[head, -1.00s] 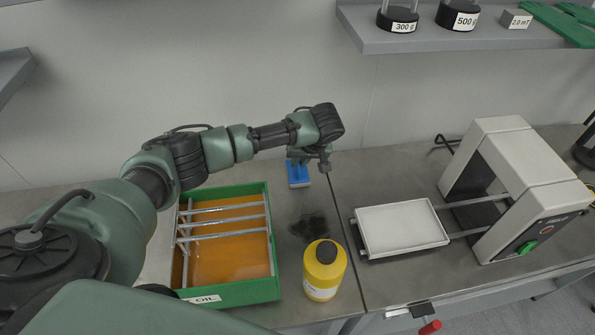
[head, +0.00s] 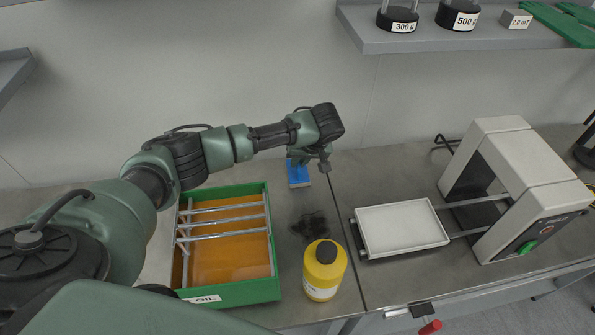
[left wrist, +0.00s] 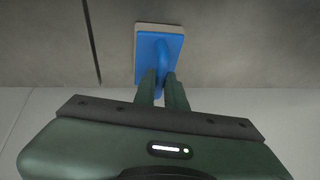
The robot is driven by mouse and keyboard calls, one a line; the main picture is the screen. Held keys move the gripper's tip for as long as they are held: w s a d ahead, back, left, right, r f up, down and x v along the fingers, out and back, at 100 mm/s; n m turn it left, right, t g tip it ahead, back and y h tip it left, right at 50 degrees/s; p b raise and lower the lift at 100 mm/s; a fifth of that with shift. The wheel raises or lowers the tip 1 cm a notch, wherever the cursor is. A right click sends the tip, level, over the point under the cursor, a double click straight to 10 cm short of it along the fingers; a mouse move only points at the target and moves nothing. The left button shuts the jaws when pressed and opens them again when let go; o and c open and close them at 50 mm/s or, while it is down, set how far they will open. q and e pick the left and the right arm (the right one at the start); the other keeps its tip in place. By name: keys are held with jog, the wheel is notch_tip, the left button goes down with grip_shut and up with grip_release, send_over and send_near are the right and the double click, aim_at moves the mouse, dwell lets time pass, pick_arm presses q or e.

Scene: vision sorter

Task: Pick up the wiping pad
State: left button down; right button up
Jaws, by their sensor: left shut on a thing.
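The wiping pad (head: 298,176) is a blue block with a pale base, on the grey bench near the back wall. In the left wrist view the pad (left wrist: 176,42) shows its blue top and a raised blue handle. My left gripper (head: 310,158) is above the pad in the head view. In the left wrist view the fingers of the left gripper (left wrist: 163,88) are shut on the pad's handle. The pad appears to rest on the bench. My right gripper is not in view.
A green tray (head: 231,294) labelled OIL with metal bars stands left of a dark smudge (head: 313,226). A yellow bottle (head: 324,271) stands in front of the smudge. A white tray machine (head: 515,185) is at right. A shelf (head: 440,38) hangs above.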

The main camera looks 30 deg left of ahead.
pick_arm(q)
jog(key=shift+r, duration=0.1)
dwell(0.3)
notch_tip(320, 180, up, 20)
jog(key=b, duration=0.2)
dwell(0.3)
dwell(0.3)
